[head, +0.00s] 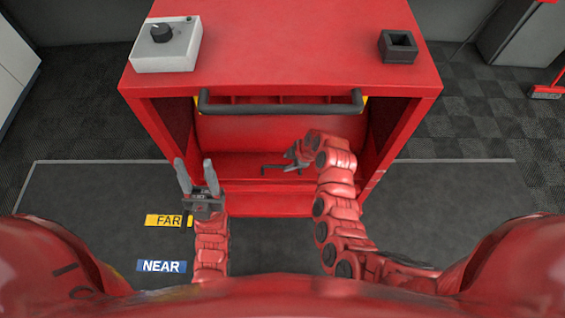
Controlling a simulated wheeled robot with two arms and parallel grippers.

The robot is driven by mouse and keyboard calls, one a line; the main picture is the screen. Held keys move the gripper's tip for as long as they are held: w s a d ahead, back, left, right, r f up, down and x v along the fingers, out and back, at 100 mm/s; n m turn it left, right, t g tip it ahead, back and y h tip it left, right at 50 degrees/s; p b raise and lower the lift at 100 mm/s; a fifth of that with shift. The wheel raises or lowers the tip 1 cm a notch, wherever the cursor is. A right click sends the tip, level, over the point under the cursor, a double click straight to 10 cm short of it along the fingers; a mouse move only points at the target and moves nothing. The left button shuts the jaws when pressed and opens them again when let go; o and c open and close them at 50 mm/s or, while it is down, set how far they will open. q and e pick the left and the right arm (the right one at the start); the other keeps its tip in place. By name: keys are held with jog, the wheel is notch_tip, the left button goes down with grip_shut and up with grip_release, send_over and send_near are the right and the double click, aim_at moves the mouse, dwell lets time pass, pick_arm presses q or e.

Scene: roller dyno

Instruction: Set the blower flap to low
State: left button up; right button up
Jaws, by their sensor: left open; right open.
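A red blower cabinet (270,50) stands in front of me with its front open. A dark bar handle (280,108) runs across the upper part of the opening. Behind and below it is a curved red panel (250,128), which looks like the flap; a bit of yellow shows at each end of the bar. My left gripper (194,168) is open and empty, pointing forward at the left of the opening. My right gripper (278,167) is open, turned to the left, low in front of the opening and below the bar. Neither gripper touches the bar.
On the cabinet top are a grey box with a black knob (167,50) and a black square holder (398,46). A yellow FAR label (167,220) and blue NEAR label (161,266) lie on the floor mat. Grey cabinets stand at both sides.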

aim_at(280, 166)
jog(key=shift+x, duration=2.6)
grip_shut()
